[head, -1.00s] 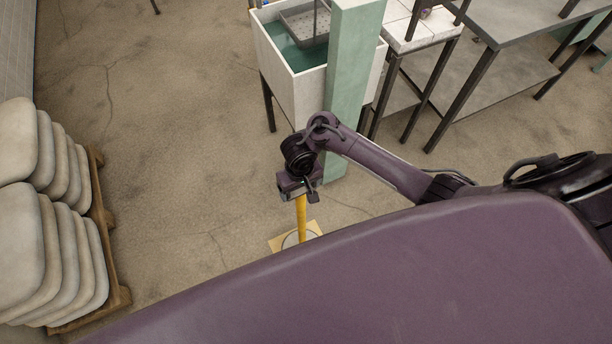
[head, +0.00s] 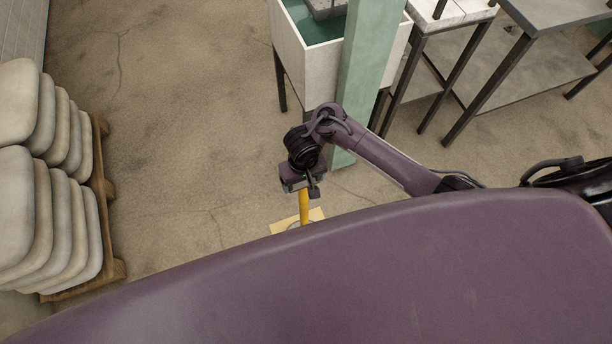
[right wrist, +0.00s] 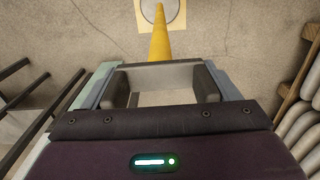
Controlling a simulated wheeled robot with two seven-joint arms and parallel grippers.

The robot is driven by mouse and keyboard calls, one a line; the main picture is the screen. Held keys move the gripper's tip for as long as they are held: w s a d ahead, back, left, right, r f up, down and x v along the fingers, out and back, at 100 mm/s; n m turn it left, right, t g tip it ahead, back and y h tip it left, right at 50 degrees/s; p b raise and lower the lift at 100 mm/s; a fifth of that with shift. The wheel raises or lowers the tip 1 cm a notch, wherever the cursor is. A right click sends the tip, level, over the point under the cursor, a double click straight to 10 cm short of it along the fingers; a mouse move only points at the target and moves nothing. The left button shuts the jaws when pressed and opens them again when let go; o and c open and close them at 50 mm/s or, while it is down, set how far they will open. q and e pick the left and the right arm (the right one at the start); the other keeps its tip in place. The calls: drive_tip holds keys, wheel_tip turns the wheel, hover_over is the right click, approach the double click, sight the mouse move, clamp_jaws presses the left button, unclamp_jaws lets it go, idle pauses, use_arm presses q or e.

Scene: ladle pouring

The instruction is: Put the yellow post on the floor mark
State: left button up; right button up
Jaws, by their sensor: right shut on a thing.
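The yellow post (head: 304,207) stands roughly upright below my right gripper (head: 302,187), which is shut on its upper part. In the right wrist view the post (right wrist: 160,43) runs from the gripper (right wrist: 165,88) down to a round grey base. The floor mark, a pale yellow square (head: 283,228), shows around the foot of the post, partly hidden by my purple body. In the right wrist view the mark (right wrist: 179,24) lies under or behind the grey base, which appears within it. I cannot tell whether the base touches the floor. My left gripper is out of view.
A pale green pillar (head: 361,85) and a white tank (head: 310,70) with green liquid stand beyond my right arm. Metal-legged tables (head: 545,75) are at the upper right. A wooden pallet (head: 105,200) with stacked pale sacks (head: 62,225) stands at left. Open floor lies between.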

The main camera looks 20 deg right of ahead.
drive_tip(key=shift+a+r, duration=0.2)
drive_tip(key=shift+r, duration=0.05)
drive_tip(key=shift+f, duration=0.1)
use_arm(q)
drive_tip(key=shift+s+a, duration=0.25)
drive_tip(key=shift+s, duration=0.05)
use_arm(e)
drive_tip(key=o, duration=2)
drive_tip(key=shift+s+f, duration=0.15)
drive_tip(key=shift+c, duration=0.2)
use_arm(q)
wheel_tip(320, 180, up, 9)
drive_tip(key=p, duration=0.9)
use_arm(e)
wheel_tip(320, 180, up, 12)
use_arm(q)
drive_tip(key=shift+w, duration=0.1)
